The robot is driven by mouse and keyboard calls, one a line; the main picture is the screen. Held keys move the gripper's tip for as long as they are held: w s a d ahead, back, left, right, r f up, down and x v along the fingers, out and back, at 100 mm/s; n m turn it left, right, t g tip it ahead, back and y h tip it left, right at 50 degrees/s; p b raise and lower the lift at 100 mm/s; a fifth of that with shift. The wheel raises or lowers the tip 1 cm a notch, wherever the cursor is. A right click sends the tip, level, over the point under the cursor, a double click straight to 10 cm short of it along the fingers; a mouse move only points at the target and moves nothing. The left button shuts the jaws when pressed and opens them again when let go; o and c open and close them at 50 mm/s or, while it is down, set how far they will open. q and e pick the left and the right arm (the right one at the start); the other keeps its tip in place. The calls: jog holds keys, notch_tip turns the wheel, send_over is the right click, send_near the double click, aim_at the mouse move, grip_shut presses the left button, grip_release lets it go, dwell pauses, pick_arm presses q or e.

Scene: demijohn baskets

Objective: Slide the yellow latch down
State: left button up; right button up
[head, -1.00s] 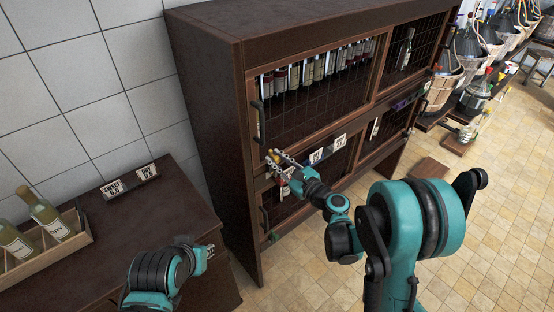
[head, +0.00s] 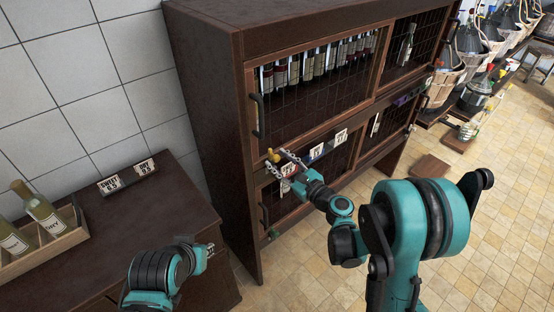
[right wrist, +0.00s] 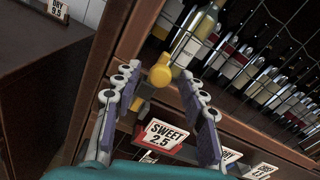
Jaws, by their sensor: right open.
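The yellow latch (head: 273,156) is on the left end of the rail between the upper and lower doors of the dark wooden cabinet (head: 208,130). In the right wrist view the latch (right wrist: 160,76) shows a round yellow knob with a second yellow part below it. My right gripper (head: 279,158) is open at the latch. In the right wrist view its fingers (right wrist: 163,88) stand on either side of the latch, with gaps visible. My left gripper (head: 210,250) is low at the left, away from the cabinet, and its jaw state is unclear.
Wine bottles (head: 315,62) stand behind the upper mesh door, which has a dark handle (head: 257,115). A "SWEET 2.5" sign (right wrist: 165,138) is just below the latch. A counter (head: 150,215) with a bottle crate (head: 45,250) is at left.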

jog(key=v, duration=0.6)
jog(key=shift+s, duration=0.1)
jog(key=s+d+n+g+h, duration=0.3)
jog(key=s+d+n+h, duration=0.2)
jog(key=s+n, duration=0.7)
jog(key=s+d+f+n+g+h, duration=0.1)
jog(key=s+d+n+g+h, duration=0.3)
jog(key=s+n, duration=0.7)
jog(key=d+n+h, duration=0.1)
jog(key=d+h, duration=0.1)
jog(key=d, duration=0.1)
jog(key=shift+s+d+n, duration=0.15)
jog(key=shift+s+n, duration=0.15)
jog(key=shift+s, duration=0.1)
jog(key=shift+f, duration=0.15)
dwell(0.5)
